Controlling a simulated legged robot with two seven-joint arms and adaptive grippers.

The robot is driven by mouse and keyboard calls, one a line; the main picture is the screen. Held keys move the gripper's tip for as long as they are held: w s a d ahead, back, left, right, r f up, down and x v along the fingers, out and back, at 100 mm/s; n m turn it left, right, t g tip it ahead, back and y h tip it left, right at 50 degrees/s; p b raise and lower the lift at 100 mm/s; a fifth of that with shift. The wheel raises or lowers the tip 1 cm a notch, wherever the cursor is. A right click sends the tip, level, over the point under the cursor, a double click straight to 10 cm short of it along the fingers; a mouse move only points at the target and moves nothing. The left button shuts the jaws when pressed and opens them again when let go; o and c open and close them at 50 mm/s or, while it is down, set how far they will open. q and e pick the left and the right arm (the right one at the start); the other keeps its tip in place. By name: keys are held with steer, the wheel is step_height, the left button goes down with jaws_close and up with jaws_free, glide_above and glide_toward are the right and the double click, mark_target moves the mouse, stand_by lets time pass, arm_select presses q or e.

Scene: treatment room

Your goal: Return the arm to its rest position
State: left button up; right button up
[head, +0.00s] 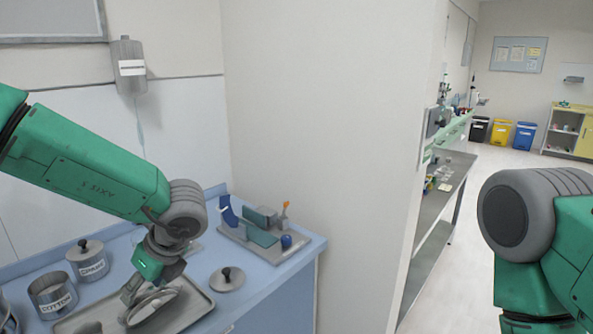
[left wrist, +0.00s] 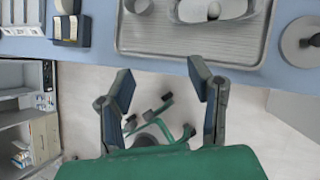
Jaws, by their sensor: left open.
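My left arm comes in from the left in the head view, and its gripper (head: 137,292) shows low over the counter, near the metal tray (head: 196,305). In the left wrist view the left gripper (left wrist: 162,80) is open, with nothing between its two dark finger pads. There the pads show against the floor, below the counter edge in the picture. A metal dish (head: 152,307) lies on the tray, partly behind the gripper in the head view. My right arm (head: 540,240) shows at the right edge; its gripper is out of view.
The blue counter (head: 270,288) holds a loose lid (head: 227,280), a cotton canister (head: 52,296), a lidded canister (head: 88,261) and a grey rack (head: 262,236). A wall (head: 330,150) stands right of the counter. A wheeled base (left wrist: 160,125) stands on the floor.

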arm_select(q)
steer(key=s+a+f+m+t+h, duration=0.15)
steer(key=s+f+m, duration=0.35)
steer(key=f+m, duration=0.7)
steer(key=s+a+f+m+t, duration=0.1)
steer(key=s+f+m+t, duration=0.4)
steer(key=m, duration=1.1)
steer(key=s+f+m+g+h, duration=0.3)
steer(key=s+f+m+g, duration=0.15)
steer(key=s+m, duration=0.65)
steer(key=s+f+m+g+h, duration=0.25)
steer(key=s+f+m, duration=0.25)
steer(key=s+m, duration=0.6)
step_height(320, 180, down, 11)
steer(key=d+b, duration=0.2)
steer(key=b, duration=1)
steer(key=shift+w+d+y, duration=0.25)
steer(key=shift+d+y, duration=0.05)
steer(key=shift+d, duration=0.1)
arm_select(e)
step_height(320, 180, down, 12)
steer(key=shift+s, duration=0.2)
